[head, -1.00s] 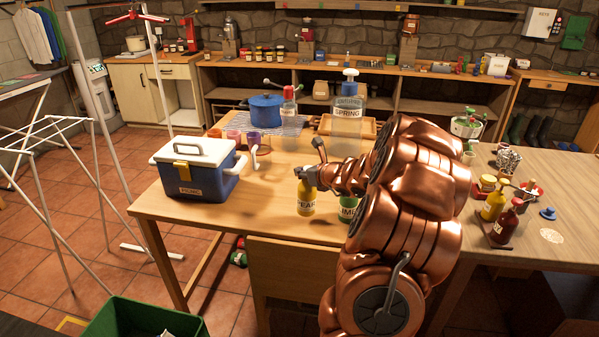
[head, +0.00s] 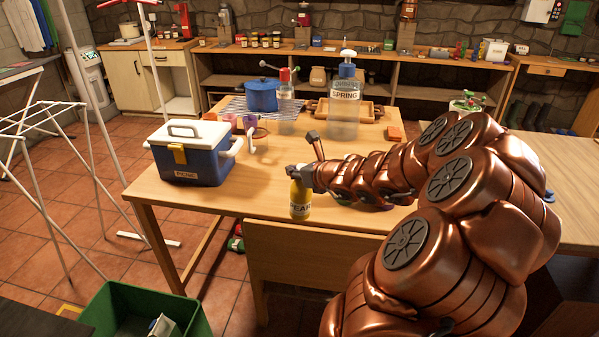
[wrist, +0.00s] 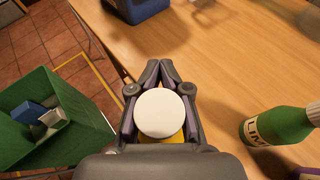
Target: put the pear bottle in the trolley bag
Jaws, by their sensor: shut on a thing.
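The pear bottle (head: 300,203) is yellow with a PEAR label. In the head view it is upright at the table's near edge; I cannot tell whether its base touches the tabletop. My gripper (head: 298,172) is shut on its upper part. In the wrist view my gripper (wrist: 164,95) has its fingers around the bottle's white cap (wrist: 164,113), with a little yellow below. A green open container (head: 195,318), possibly the trolley bag, stands low in front of the table, left of my gripper. It also shows in the wrist view (wrist: 75,95) with blue and pale things inside.
A green lime bottle (wrist: 278,127) stands on the table right of my gripper. A blue picnic cooler (head: 190,165) stands at the table's left. The spring dispenser (head: 344,115) and blue pot (head: 262,97) are farther back. A white drying rack (head: 45,130) stands left.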

